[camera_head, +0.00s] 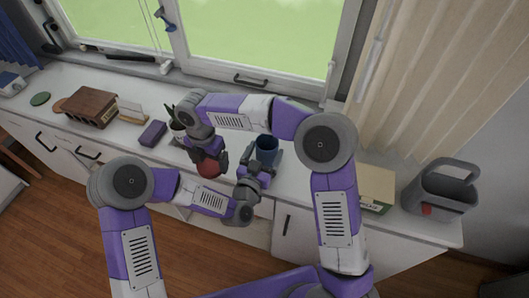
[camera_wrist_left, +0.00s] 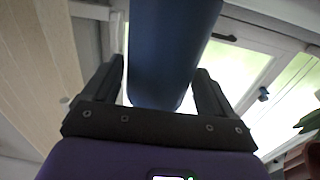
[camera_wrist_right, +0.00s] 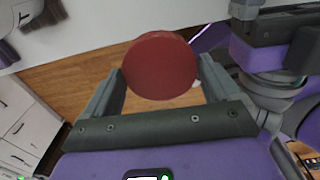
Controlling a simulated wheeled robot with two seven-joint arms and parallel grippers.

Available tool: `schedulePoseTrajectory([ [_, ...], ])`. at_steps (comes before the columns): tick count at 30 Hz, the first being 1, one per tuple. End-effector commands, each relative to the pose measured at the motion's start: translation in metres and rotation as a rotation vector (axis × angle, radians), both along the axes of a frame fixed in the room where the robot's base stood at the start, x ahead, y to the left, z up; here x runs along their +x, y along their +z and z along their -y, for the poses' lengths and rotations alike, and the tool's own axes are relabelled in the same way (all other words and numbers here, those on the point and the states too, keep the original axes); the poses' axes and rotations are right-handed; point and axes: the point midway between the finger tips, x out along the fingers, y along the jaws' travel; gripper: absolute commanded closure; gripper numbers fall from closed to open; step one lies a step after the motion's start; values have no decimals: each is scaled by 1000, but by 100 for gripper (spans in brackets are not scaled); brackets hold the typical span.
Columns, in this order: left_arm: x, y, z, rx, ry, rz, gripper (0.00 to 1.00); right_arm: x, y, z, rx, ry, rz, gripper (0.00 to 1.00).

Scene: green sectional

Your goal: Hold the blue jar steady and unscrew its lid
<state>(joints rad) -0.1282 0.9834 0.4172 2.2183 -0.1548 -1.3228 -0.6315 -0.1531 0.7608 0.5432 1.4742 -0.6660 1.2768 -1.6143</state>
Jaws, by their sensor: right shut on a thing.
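The blue jar (camera_head: 267,150) stands upright by the counter's front edge, its dark top showing without a lid. My left gripper (camera_head: 257,172) is at its near side. In the left wrist view the jar (camera_wrist_left: 165,50) lies between the two widely spread fingers; whether they press on it I cannot tell. My right gripper (camera_head: 209,158) points down to the left of the jar, shut on a round red lid (camera_head: 208,170). The lid also shows between the fingertips in the right wrist view (camera_wrist_right: 160,66). It is apart from the jar.
The white counter (camera_head: 340,190) runs below the window. A brown wooden box (camera_head: 91,105), a purple block (camera_head: 152,133) and a green disc (camera_head: 40,98) lie to the left. A grey bucket (camera_head: 440,188) and a cream box (camera_head: 376,184) stand to the right.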

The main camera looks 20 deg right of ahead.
Motion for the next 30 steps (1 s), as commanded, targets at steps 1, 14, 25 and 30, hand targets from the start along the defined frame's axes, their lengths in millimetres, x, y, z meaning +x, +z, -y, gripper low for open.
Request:
schedulePoseTrajectory([
  [1, 0, 0, 0, 0, 0, 0, 6, 0, 1, 0, 0, 0, 0, 46],
  [14, -3, 4, -2, 1, 0, -1, 0, 0, 5, 0, 1, 0, 1, 46],
  [25, -64, 1, -46, 2, -2, -2, 0, 0, 0, 0, 0, 0, 0, 46],
  [30, -75, 7, -56, 2, 2, -4, 0, 0, 21, 0, 1, 0, 1, 46],
])
